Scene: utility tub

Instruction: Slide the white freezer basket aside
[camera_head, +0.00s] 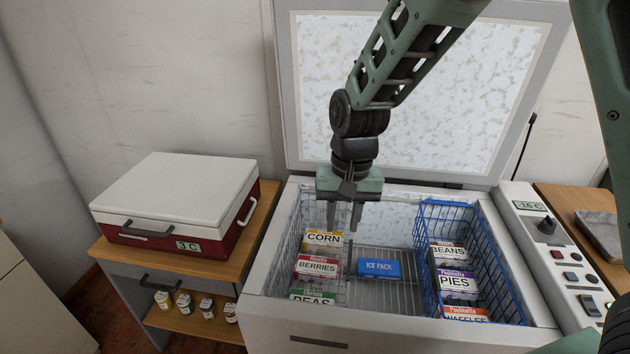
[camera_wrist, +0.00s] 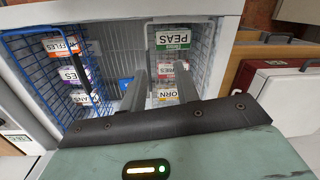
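The white wire basket (camera_head: 347,262) stands in the left part of the open chest freezer and holds CORN (camera_head: 323,239), BERRIES (camera_head: 316,267) and PEAS (camera_head: 311,296) packs. In the wrist view the basket (camera_wrist: 206,45) is on the right, partly hidden by my fingers. My gripper (camera_head: 343,226) points down at the back of the basket, near its right side. Its two fingers are apart with a visible gap, and nothing is clearly held. In the wrist view my gripper (camera_wrist: 160,78) has the basket's side wall near the gap; I cannot tell whether it touches.
A blue ICE PACK (camera_head: 379,268) lies on the wire floor between the baskets. A blue wire basket (camera_head: 482,241) with BEANS, PIES and WAFFLES fills the right side. The freezer lid (camera_head: 470,95) stands open behind. A red and white cooler (camera_head: 180,205) is outside left.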

